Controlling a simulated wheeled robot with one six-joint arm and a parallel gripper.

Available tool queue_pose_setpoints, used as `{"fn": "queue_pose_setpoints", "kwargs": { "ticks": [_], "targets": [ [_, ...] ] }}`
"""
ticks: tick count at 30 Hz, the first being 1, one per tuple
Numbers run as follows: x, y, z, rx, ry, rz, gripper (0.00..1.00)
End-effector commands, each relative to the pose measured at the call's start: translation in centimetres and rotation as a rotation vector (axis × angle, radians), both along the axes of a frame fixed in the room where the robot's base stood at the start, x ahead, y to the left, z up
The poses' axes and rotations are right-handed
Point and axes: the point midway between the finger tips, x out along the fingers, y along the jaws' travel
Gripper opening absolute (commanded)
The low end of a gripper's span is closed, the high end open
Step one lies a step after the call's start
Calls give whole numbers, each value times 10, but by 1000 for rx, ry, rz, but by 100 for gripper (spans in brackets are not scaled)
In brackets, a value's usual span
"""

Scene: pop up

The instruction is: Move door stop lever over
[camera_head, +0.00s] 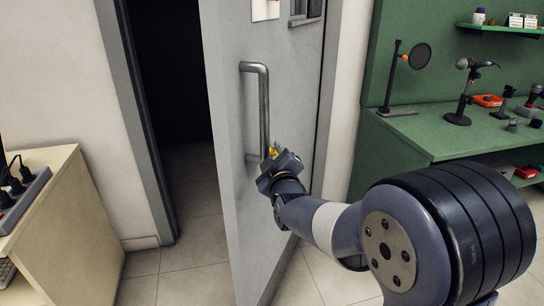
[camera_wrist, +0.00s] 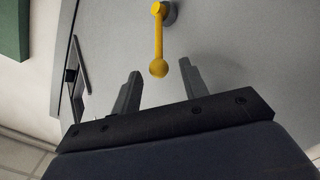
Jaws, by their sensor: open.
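The door stop lever (camera_wrist: 159,38) is yellow, with a round knob at its free end and a grey round mount on the door. In the wrist view it points down the picture, and its knob lies between the two fingertips of my gripper (camera_wrist: 158,75). The fingers are apart, one on each side of the knob, and I see no contact. In the head view my gripper (camera_head: 272,160) is at the door, just below the handle, and hides most of the lever. Only a small yellow part shows there.
The grey door (camera_head: 230,130) stands ajar, with a dark opening at its left. A vertical bar handle (camera_head: 264,105) is just above my gripper. A green workbench (camera_head: 440,130) with microphones is at the right, and a beige cabinet (camera_head: 75,235) is at the left.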

Motion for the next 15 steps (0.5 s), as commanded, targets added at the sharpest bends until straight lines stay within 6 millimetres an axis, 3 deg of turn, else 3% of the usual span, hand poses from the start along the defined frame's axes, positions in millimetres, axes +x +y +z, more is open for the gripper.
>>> {"fn": "queue_pose_setpoints", "kwargs": {
  "ticks": [15],
  "targets": [
    [-81, -21, 1, 1, -2, 1, 42]
  ]
}}
